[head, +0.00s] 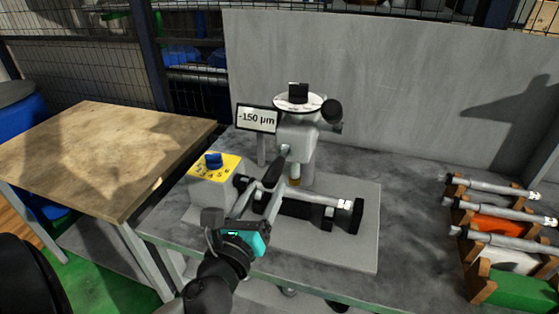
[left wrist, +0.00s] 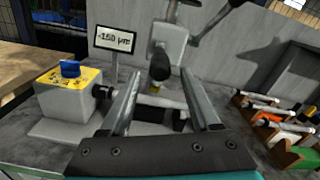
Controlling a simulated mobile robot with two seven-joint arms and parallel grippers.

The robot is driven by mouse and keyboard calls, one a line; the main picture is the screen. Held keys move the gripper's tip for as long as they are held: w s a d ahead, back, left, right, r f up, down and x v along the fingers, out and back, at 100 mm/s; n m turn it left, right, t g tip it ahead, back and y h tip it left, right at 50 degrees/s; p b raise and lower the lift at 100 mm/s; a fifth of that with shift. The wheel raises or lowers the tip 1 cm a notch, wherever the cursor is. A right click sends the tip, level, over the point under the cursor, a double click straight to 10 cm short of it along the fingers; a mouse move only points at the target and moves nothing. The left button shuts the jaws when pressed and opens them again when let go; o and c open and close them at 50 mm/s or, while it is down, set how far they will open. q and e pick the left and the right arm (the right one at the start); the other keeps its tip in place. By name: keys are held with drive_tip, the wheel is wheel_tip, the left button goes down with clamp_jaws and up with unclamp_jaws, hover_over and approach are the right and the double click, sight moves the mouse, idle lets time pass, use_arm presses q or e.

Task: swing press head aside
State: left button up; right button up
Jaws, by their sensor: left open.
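The grey press head (head: 297,138) stands on its post over the fixture, with a white dial disc on top and a black ball knob (head: 331,111) at its right. A black-ended handle (head: 273,172) juts from it toward me. The press head (left wrist: 171,34) and handle end (left wrist: 160,68) also show in the left wrist view. My left gripper (head: 265,187) is open and empty, with its two fingers (left wrist: 163,85) pointing at the handle. The handle end appears between the fingertips in the wrist view; I cannot tell whether they touch it. My right gripper is not in view.
A silver shaft (head: 322,198) lies across the black fixture below the press head. A control box with yellow top and blue knob (head: 213,160) stands left, beside a display (head: 258,119) reading -150 µm. A rack of shafts (head: 500,220) is right. A wooden table (head: 100,150) is left.

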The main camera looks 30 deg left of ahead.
sight(279, 164)
use_arm(q)
drive_tip(key=x, duration=1)
drive_tip(key=shift+d, duration=0.1)
drive_tip(key=shift+c, duration=0.4)
clamp_jaws()
idle(0.9)
